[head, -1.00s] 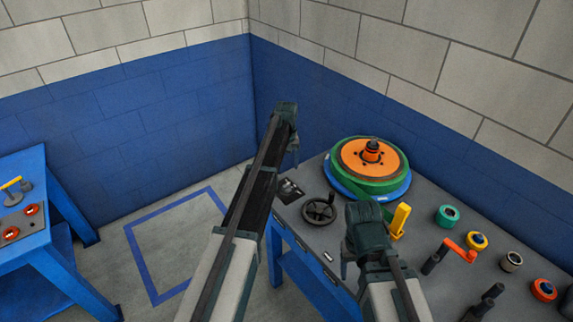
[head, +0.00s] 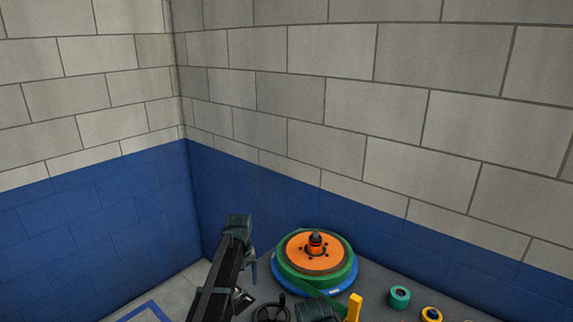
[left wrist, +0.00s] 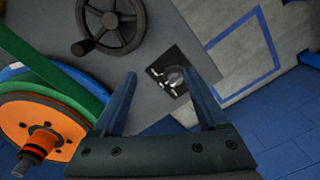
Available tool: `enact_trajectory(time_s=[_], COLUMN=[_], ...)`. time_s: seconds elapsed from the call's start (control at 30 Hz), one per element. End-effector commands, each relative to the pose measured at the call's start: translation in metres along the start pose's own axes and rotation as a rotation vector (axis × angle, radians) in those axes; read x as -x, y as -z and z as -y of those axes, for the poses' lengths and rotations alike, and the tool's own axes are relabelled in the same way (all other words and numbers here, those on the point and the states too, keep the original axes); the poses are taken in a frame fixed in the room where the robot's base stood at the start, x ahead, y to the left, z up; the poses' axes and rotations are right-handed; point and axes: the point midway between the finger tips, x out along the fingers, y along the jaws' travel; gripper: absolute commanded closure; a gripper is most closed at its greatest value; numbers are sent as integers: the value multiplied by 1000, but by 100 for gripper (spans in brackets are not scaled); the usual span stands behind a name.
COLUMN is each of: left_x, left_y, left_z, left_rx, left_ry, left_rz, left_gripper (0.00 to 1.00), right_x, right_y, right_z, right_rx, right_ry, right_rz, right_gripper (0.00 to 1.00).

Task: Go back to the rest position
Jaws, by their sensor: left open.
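My left gripper (head: 252,270) is above the left end of the grey table (head: 376,290), left of a stack of discs. In the left wrist view the left gripper (left wrist: 160,74) is open, its two fingers apart with nothing between them. Below it lie the bare grey tabletop and a small black plate (left wrist: 168,75) with silver parts. My right arm's dark wrist (head: 318,312) shows at the bottom edge of the head view; its fingers cannot be made out.
An orange, green and blue disc stack (head: 316,262) stands near the back wall. Floor shows to the left.

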Motion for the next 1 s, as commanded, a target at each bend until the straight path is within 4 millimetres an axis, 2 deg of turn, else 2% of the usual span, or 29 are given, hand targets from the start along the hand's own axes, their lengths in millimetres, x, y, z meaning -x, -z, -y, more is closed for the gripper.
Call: enact_trajectory(time_s=[0.03,0.1,0.2,0.3,0.4,0.5,0.6,1.0], left_x=[-3,-5,-7,-10,-11,-12,-12,-12], left_y=[-51,-103,-171,-230,-275,-303,-318,-320], left_z=[-9,-20,-29,-31,-28,-25,-23,-24], left_rx=[-65,-159,-289,-407,-503,-568,-604,-616], left_ry=[9,23,42,60,74,86,92,93], left_rz=[1,4,8,10,12,14,16,16], left_gripper=[24,24,24,24,24,24,24,24], right_x=[-3,-5,-7,-10,-11,-12,-12,-12], right_y=[0,0,0,0,1,1,1,1], right_z=[0,0,1,1,1,1,1,1], right_rx=[0,0,0,0,0,-1,-1,-1], right_ry=[0,0,0,0,0,0,0,0], right_rz=[0,0,0,0,0,0,0,0], right_gripper=[33,33,33,33,33,33,33,33])
